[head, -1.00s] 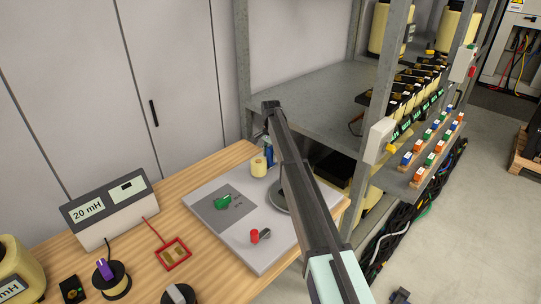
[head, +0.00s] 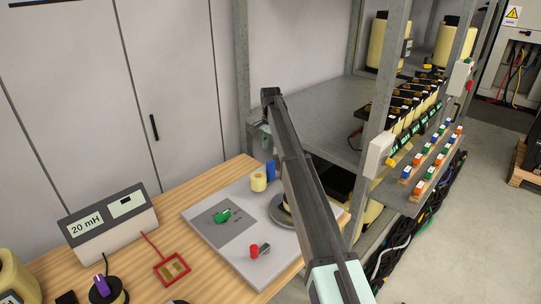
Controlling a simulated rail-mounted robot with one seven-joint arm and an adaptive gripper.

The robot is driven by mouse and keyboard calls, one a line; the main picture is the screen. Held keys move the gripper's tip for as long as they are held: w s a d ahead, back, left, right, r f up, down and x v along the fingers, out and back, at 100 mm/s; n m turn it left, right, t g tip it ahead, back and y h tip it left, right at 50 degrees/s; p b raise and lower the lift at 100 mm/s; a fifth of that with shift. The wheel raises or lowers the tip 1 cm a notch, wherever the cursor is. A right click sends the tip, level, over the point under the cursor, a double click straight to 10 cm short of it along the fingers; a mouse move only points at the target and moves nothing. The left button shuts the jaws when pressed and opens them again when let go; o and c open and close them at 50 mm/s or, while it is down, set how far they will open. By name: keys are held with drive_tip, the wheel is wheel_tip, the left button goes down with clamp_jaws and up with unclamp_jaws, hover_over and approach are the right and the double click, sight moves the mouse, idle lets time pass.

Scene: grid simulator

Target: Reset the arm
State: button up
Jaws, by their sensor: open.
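My arm (head: 308,195) rises from the bottom right of the head view as a long dark link above a pale teal section. Its dark far end (head: 271,97) is up in front of the shelf rack's left post. I cannot make out any gripper fingers; my gripper is not visible. The link crosses in front of the right part of a grey test board (head: 215,250) and hides part of a round dark disc (head: 281,212) there. The board bears a green knob (head: 222,215), a red knob (head: 254,251), a cream spool (head: 258,182) and a blue piece (head: 270,171).
A 20 mH meter (head: 108,215), a red-framed piece (head: 172,268) and a purple-topped spool (head: 102,288) are on the wooden bench (head: 160,208). A metal rack (head: 318,115) with coils and coloured terminals stands close behind and right of my arm. Open floor (head: 470,200) lies far right.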

drive_tip(key=shift+r, duration=0.3)
